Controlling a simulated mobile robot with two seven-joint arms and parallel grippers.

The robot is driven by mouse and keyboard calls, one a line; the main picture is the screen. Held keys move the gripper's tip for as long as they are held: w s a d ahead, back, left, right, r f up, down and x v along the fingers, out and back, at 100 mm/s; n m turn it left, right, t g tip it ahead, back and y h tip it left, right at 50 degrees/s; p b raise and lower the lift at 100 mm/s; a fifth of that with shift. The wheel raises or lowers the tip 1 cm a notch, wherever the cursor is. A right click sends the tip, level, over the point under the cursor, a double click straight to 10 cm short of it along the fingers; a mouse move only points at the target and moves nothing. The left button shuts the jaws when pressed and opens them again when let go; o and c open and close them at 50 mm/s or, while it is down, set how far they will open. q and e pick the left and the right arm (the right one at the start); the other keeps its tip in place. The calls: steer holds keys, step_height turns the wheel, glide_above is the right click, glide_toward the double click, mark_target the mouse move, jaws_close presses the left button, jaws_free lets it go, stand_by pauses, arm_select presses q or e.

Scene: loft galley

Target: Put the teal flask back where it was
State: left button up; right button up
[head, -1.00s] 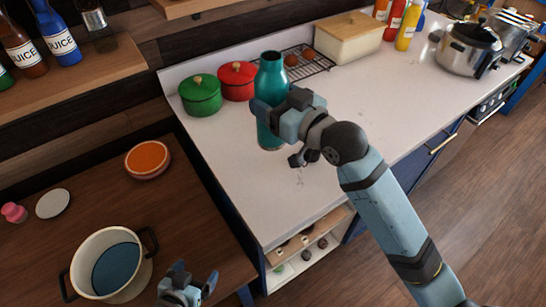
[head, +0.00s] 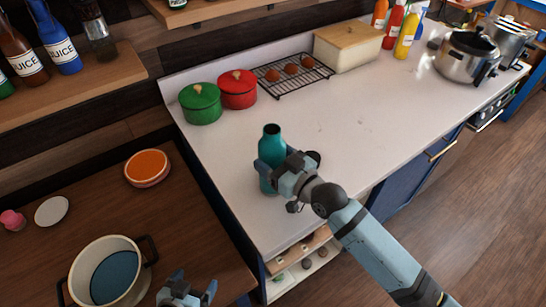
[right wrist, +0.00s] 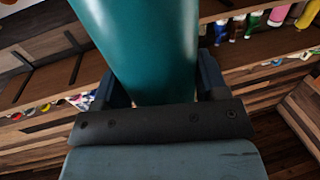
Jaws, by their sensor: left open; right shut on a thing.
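The teal flask (head: 271,150) is upright over the near left part of the white counter in the head view. My right gripper (head: 273,172) is shut around its body. In the right wrist view the flask (right wrist: 145,45) fills the space between the fingers of the right gripper (right wrist: 152,88). My left gripper (head: 188,292) is open and empty at the bottom of the head view, beside the white pot.
Green (head: 201,104) and red (head: 238,89) lidded pots and a wire rack (head: 284,88) with brown eggs line the counter's back. A bread box (head: 347,48) stands beyond. The counter's middle (head: 350,120) is clear. A white pot (head: 137,290) stands on the wooden table.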

steer(key=shift+f, duration=0.15)
steer(key=o, duration=1.2)
